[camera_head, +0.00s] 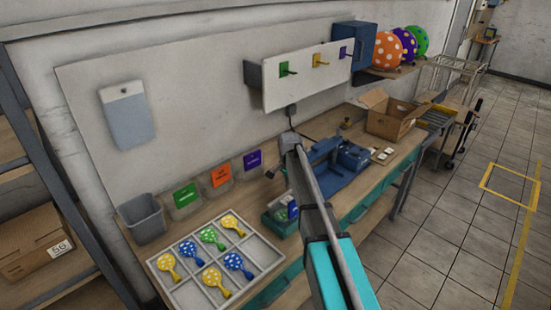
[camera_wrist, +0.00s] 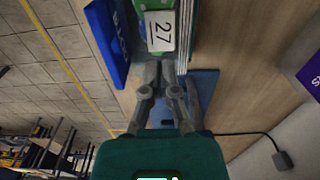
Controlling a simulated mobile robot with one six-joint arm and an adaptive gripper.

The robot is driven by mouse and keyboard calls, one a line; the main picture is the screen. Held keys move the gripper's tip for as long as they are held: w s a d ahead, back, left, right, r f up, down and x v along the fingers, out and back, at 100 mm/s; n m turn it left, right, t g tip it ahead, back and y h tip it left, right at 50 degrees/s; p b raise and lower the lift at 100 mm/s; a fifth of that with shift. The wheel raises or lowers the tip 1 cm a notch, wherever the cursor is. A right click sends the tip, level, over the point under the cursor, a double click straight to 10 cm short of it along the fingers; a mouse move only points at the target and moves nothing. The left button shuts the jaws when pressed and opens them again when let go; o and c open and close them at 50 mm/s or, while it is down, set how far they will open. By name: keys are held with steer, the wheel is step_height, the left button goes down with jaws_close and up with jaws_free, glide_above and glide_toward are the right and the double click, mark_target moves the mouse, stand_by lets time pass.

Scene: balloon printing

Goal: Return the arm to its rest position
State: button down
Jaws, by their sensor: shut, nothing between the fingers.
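My arm (camera_head: 318,222) reaches from the lower right of the head view up over the workbench. I cannot tell whether the fingertips touch anything. In the head view the fingers cannot be made out clearly near the arm.
The workbench (camera_head: 405,150) holds a partitioned tray (camera_head: 262,252) with several dotted balloon pieces, a grey bin (camera_head: 143,220), a blue machine (camera_head: 352,157) and an open cardboard box (camera_head: 390,117). A white panel (camera_head: 307,78) with coloured hooks is on the wall. Tiled floor (camera_head: 440,225) is clear at right.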

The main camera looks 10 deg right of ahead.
steer(key=s+f+n+b, duration=0.2)
steer(key=s+n, duration=0.8)
steer(key=s, duration=1.9)
steer(key=shift+a+n, duration=0.2)
steer(key=shift+n, duration=0.2)
steer(key=shift+a, duration=0.1)
